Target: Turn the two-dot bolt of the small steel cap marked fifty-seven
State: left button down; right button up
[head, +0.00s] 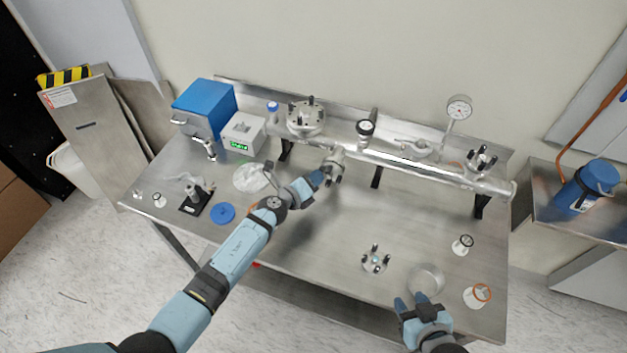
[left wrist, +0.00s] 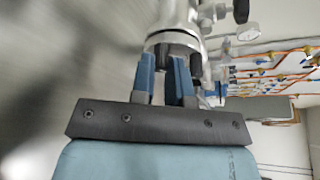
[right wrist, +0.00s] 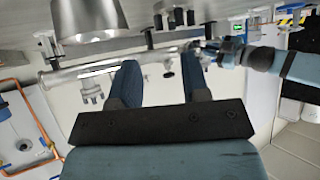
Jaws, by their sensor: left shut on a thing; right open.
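A small steel cap with dark bolts (head: 334,160) sits at the end of a short stub below the long steel pipe, and shows in the left wrist view (left wrist: 176,38). My left gripper (head: 322,178) is at this cap, with its fingers (left wrist: 164,76) around what looks like one of its dark bolts. The fingers hide most of that bolt. I cannot read a number or dots. Another small steel flange with upright bolts (head: 375,260) lies on the table.
The long steel pipe (head: 420,168) runs across the back of the steel table (head: 310,235). The middle of the table is clear.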

pick_arm(q)
jog(key=shift+f+n+t+h+b, duration=0.1)
jog(key=shift+n+t+h+b, duration=0.15)
jog(key=shift+n+h+b, duration=0.7)
jog(key=shift+f+n+t+h+b, duration=0.1)
jog(key=shift+n+t+h+b, duration=0.15)
jog(key=shift+n+b, duration=1.4)
jog(key=c, duration=1.1)
grip_release()
jog(key=shift+a, duration=0.1)
jog(key=b+v, duration=0.1)
jog(key=v, duration=1.2)
jog(key=shift+s+a, duration=0.15)
jog(key=shift+s, duration=0.2)
